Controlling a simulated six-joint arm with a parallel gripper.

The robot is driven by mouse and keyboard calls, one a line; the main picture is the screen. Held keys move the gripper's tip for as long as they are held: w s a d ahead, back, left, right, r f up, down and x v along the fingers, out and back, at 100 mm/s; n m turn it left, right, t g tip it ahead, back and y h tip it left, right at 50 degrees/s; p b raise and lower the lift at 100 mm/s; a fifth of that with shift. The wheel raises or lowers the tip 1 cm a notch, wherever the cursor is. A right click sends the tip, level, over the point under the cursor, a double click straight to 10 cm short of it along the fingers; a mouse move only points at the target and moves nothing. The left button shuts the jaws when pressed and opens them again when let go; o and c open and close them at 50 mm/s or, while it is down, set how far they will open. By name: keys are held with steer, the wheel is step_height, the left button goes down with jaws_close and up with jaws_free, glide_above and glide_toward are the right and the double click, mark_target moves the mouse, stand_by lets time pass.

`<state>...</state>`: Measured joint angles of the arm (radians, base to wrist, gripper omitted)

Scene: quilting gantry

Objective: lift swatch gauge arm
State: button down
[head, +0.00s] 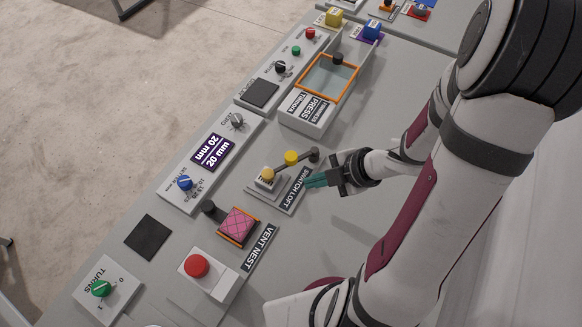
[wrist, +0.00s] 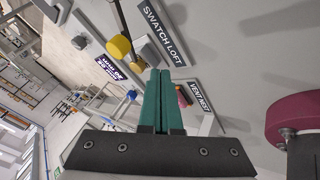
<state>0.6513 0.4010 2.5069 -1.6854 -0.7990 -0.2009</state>
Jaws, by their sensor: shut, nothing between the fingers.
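The swatch loft gauge (head: 283,203) is a light plate with a dark "SWATCH LOFT" label, which also shows in the wrist view (wrist: 164,32). Its dark gauge arm (head: 302,157) runs from a dark round piece toward a small pale block. A yellow round knob (head: 291,157) sits along the arm, and an orange-yellow tip (head: 267,174) is at the block end. The knob appears in the wrist view (wrist: 118,46). My gripper (head: 309,180) has teal fingers closed together with nothing between them. It is beside the gauge, apart from the arm, near the label's right end.
The vent nest holds a pink quilted swatch (head: 239,225) below the gauge, with a red button (head: 197,266) beyond. The thickness press (head: 327,76) stands above. A panel with a purple 20 mm display (head: 213,153) lies left. Bare table separates several of these stations.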

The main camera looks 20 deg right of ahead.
mark_target(280, 174)
steer(key=x, duration=0.5)
steer(key=shift+w+a+f, duration=0.1)
steer(key=shift+w+a, duration=0.05)
steer(key=shift+w, duration=0.1)
steer(key=shift+w+a, duration=0.15)
steer(key=shift+w, duration=0.45)
steer(key=shift+w+a, duration=0.15)
steer(key=shift+w, duration=0.4)
steer(key=shift+w+a, duration=0.1)
steer(key=shift+w, duration=0.45)
steer(key=shift+w+a, duration=0.1)
